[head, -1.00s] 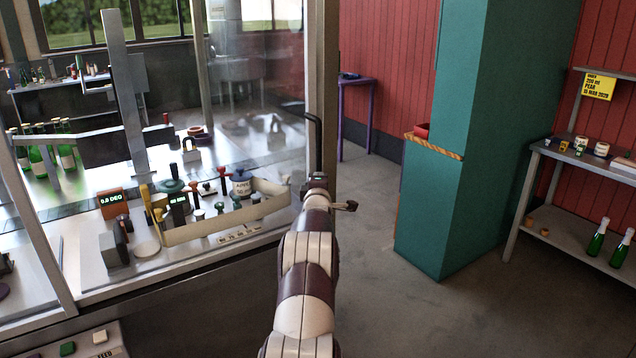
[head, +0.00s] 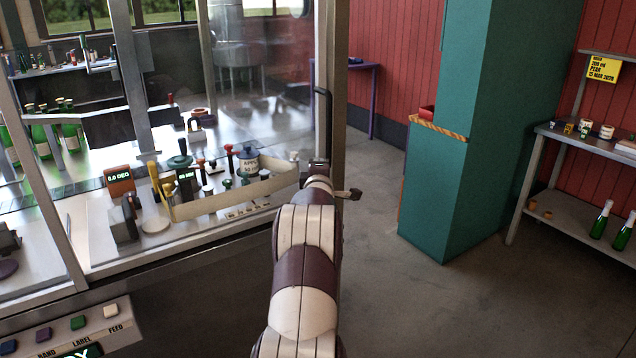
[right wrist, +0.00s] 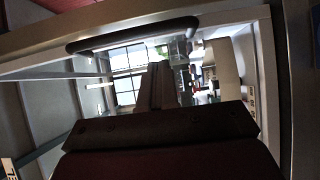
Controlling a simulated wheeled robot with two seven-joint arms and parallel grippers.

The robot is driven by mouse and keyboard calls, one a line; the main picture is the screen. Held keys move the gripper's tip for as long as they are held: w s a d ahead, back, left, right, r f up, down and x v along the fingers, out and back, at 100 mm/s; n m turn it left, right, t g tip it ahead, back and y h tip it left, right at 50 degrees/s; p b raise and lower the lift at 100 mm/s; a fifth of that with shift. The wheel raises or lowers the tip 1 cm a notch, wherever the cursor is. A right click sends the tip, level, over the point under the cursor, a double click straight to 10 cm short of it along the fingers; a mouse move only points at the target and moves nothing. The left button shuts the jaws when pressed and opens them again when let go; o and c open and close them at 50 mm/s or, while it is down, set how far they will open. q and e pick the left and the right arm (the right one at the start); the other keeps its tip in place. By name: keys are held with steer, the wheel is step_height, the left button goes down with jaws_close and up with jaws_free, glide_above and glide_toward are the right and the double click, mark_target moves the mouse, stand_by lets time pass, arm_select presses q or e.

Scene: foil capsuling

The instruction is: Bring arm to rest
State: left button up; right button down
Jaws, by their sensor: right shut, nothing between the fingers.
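My right arm (head: 303,250), with white and dark maroon segments, reaches up from the bottom middle of the head view. Its far end is in front of the cabinet's right post, below a dark upright door handle (head: 328,125); contact cannot be told. In the right wrist view my right gripper (right wrist: 160,85) is shut and empty, its dark fingers pointing toward the cabinet interior. The dark handle bar (right wrist: 130,35) crosses above it in that view. In the head view the fingers themselves are hard to make out. My left gripper is not in view.
The glazed cabinet at left holds green bottles (head: 70,135), a cream curved guard (head: 235,195) and several small tools. A button panel (head: 75,330) is at lower left. A teal pillar (head: 465,190) and a shelf rack (head: 570,212) stand at right. Open floor lies between.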

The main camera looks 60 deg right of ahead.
steer(key=b+v, duration=0.1)
steer(key=v, duration=0.5)
steer(key=a+f+m+g+y, duration=0.2)
steer(key=a+f+m+y, duration=0.5)
steer(key=f, duration=0.5)
steer(key=w+a+f+m+g+y, duration=0.1)
steer(key=w+a+f+m+y, duration=0.15)
steer(key=a, duration=0.55)
steer(key=w+a+f+m+y, duration=0.15)
steer(key=a+f, duration=0.25)
steer(key=a, duration=0.4)
steer(key=s+a+n+g+y, duration=0.1)
steer(key=s+a+n+y, duration=0.1)
steer(key=a, duration=1.6)
steer(key=s+a+n+g+y, duration=0.2)
steer(key=s+a+n+y, duration=0.1)
steer(key=a, duration=1.5)
steer(key=shift+s+f+n+p, duration=0.3)
steer(key=shift+f+n, duration=0.05)
steer(key=shift+n, duration=0.25)
